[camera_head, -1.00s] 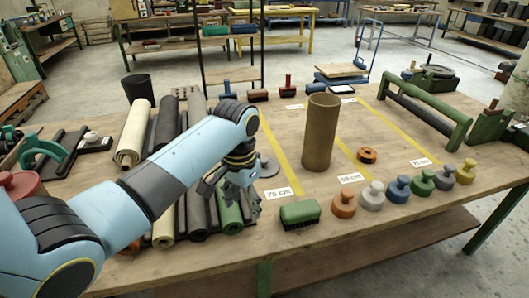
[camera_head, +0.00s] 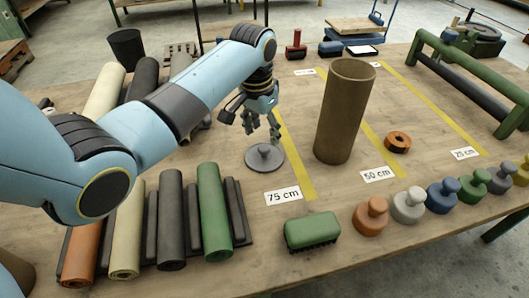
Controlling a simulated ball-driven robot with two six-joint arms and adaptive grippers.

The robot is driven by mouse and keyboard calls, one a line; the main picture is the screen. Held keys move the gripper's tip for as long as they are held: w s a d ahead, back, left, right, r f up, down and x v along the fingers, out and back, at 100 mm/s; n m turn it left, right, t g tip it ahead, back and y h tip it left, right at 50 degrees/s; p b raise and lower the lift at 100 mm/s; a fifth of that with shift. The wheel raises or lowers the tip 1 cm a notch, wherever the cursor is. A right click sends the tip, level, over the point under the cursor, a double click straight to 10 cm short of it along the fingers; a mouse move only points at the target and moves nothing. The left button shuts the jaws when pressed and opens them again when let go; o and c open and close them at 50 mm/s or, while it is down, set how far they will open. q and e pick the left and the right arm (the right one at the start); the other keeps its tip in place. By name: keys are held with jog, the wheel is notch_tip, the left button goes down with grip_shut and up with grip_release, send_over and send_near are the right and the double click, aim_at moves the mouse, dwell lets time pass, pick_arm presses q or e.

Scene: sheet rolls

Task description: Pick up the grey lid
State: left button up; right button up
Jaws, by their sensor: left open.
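A dark grey lid with a round knob (camera_head: 265,157) lies flat on the wooden table, left of the tall brown tube and behind the "75 cm" label. My left gripper (camera_head: 261,128) is open and empty, its fingers pointing down just above and behind the knob in the picture; I cannot tell the exact gap. My right gripper is not in view.
The tall brown tube (camera_head: 345,110) stands upright close to the right of the lid. A green brush (camera_head: 312,231) lies in front. Rolls, including a green one (camera_head: 213,210), lie at the front left. An orange ring (camera_head: 397,142) lies further right.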

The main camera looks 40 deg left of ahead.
aim_at(264, 147)
pick_arm(q)
jog(key=shift+f, duration=0.4)
notch_tip(264, 147, down, 4)
jog(key=shift+f, duration=0.25)
jog(key=shift+w+f, duration=0.15)
jog(key=shift+f, duration=0.3)
jog(key=shift+c, duration=0.2)
jog(key=c, duration=1.1)
grip_shut()
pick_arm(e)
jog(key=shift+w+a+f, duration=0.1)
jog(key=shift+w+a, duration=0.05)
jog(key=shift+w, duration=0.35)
